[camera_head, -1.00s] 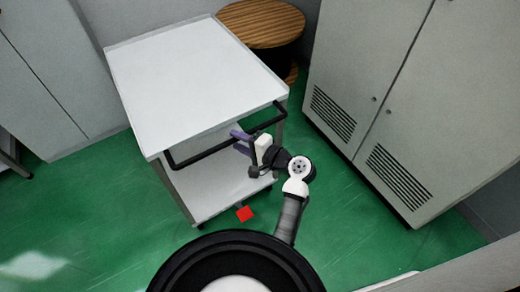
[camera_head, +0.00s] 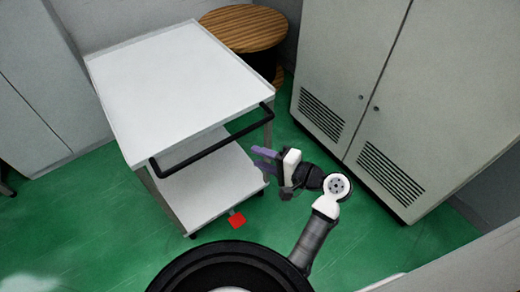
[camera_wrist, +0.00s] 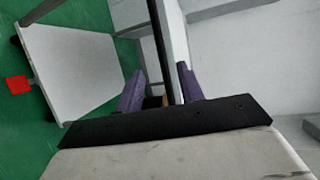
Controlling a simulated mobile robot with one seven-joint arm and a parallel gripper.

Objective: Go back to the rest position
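My gripper (camera_head: 264,158) has purple fingers and is at the right front of a white cart, beside its black handle. In the wrist view the two purple fingers (camera_wrist: 160,92) stand apart, and a dark bar and a grey post of the cart show beyond them. I see nothing held between the fingers. My arm reaches up from the lower middle of the head view and bends left at a white joint.
The white cart (camera_head: 180,85) has an empty top, a black handle (camera_head: 212,143) and a lower shelf (camera_head: 210,185). Grey cabinets (camera_head: 430,110) stand at the right. A round wooden table (camera_head: 243,28) is behind. Green floor is clear around.

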